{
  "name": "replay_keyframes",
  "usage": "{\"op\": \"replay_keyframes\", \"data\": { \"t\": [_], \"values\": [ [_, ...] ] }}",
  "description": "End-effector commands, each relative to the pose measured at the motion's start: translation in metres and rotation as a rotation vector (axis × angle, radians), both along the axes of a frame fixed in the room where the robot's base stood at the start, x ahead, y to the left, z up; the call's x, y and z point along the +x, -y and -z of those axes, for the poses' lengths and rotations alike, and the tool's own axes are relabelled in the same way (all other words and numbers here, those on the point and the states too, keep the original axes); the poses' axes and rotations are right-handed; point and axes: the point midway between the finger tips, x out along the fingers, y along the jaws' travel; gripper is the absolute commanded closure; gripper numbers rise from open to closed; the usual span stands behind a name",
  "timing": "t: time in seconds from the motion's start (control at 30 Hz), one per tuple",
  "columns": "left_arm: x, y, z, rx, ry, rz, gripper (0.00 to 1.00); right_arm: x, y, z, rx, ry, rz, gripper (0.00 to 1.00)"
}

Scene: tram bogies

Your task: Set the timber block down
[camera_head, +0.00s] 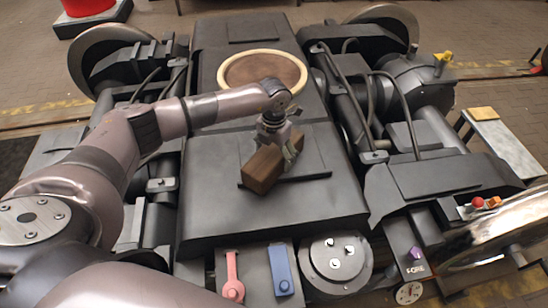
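The brown timber block (262,170) is over the dark flat top of the bogie (230,215), near its raised middle plate (315,160). My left gripper (290,153) comes down from above with its fingers closed around the right end of the block. The block's left end sticks out free and the fingers hide part of its right end. I cannot tell whether its underside touches the bogie. My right gripper is not in view.
A round pad with a pale rim (262,56) lies behind my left wrist. A pink tool (232,278) and a blue tool (281,270) lie at the front edge. Dark pipes (345,95) and housings flank the top. The bogie top in front of the block is clear.

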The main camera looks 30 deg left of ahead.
Motion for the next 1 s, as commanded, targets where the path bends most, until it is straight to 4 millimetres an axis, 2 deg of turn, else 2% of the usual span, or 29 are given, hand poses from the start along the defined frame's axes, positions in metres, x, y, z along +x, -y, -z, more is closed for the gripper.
{"op": "replay_keyframes", "data": {
  "t": [0.07, 1.0],
  "values": [
    [0.0001, -0.0001, -0.0003, 0.000, 0.000, 0.000, 0.26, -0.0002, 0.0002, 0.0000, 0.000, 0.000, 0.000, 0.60],
    [0.0000, 0.0004, -0.0005, -0.001, 0.000, 0.000, 0.89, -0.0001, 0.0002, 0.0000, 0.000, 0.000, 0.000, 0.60]
  ]
}}
